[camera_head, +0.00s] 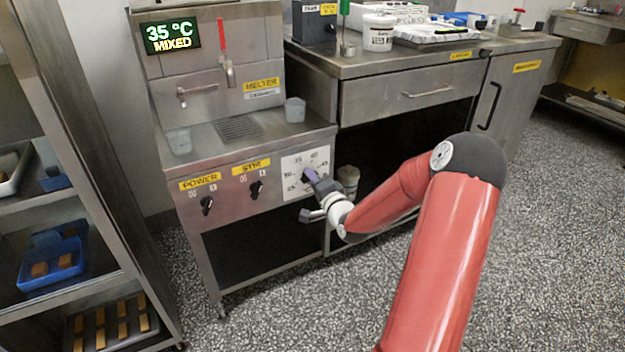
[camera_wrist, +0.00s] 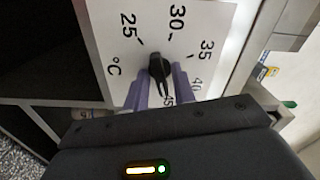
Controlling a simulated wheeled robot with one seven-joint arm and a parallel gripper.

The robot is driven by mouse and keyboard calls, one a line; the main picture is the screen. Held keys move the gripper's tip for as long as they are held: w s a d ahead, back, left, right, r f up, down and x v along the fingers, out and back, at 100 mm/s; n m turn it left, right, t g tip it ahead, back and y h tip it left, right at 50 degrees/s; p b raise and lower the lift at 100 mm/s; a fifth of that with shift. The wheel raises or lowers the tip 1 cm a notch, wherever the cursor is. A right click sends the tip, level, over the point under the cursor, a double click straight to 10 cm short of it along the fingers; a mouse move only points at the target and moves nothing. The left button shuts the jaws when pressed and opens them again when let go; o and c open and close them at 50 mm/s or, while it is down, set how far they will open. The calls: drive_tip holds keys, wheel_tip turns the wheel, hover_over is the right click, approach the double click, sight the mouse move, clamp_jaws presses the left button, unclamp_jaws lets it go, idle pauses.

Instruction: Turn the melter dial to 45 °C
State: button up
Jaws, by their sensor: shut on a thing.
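The melter dial is a black knob (camera_wrist: 159,68) on a white plate (camera_head: 297,166) at the right of the melter's front panel. In the wrist view the plate shows marks 25, 30, 35 and 40, and a partly hidden number that looks like 45. The knob's narrow end points down in that view, towards that partly hidden number. My gripper (camera_wrist: 162,82) has its purple fingers on both sides of the knob and is shut on it. In the head view the gripper (camera_head: 311,177) covers much of the dial.
The POWER knob (camera_head: 207,205) and STIR knob (camera_head: 256,189) sit left of the dial. A steel counter (camera_head: 420,62) is at the right, a tray rack (camera_head: 75,205) at the left.

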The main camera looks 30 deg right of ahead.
drive_tip(key=o, duration=0.7)
drive_tip(key=shift+c, duration=0.2)
drive_tip(key=shift+s, duration=0.1)
drive_tip(key=s, duration=0.7)
drive_tip(key=shift+s+d, duration=0.15)
drive_tip(key=shift+s, duration=0.2)
